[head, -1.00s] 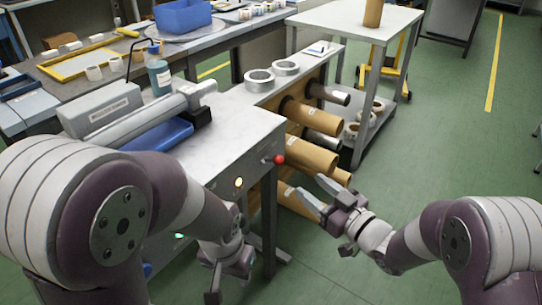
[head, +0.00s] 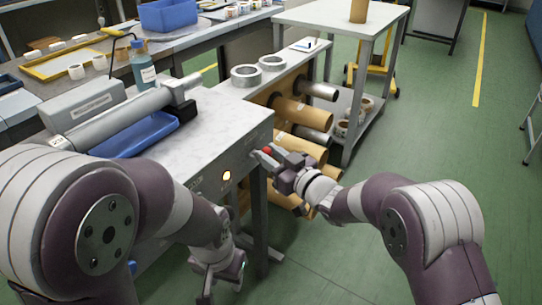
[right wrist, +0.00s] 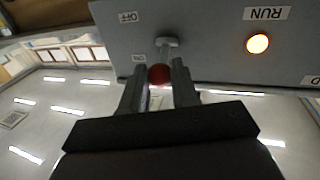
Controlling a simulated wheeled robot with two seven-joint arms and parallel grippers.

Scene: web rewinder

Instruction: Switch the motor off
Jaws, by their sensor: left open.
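The motor switch is a short lever with a red ball knob (head: 267,150) on the end panel of the grey machine (head: 222,118). In the right wrist view, which is upside down, the red knob (right wrist: 160,75) is between the two fingers of my right gripper (right wrist: 160,88). I cannot tell whether the fingers press on the knob. The RUN lamp (right wrist: 257,43) is lit amber. My left gripper (head: 207,290) is open and empty, low in front of the machine.
Cardboard cores (head: 300,113) stick out on pegs just behind the right gripper. Tape rolls (head: 245,76), a blue tray (head: 135,135) and a bottle (head: 143,65) are on or near the machine top.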

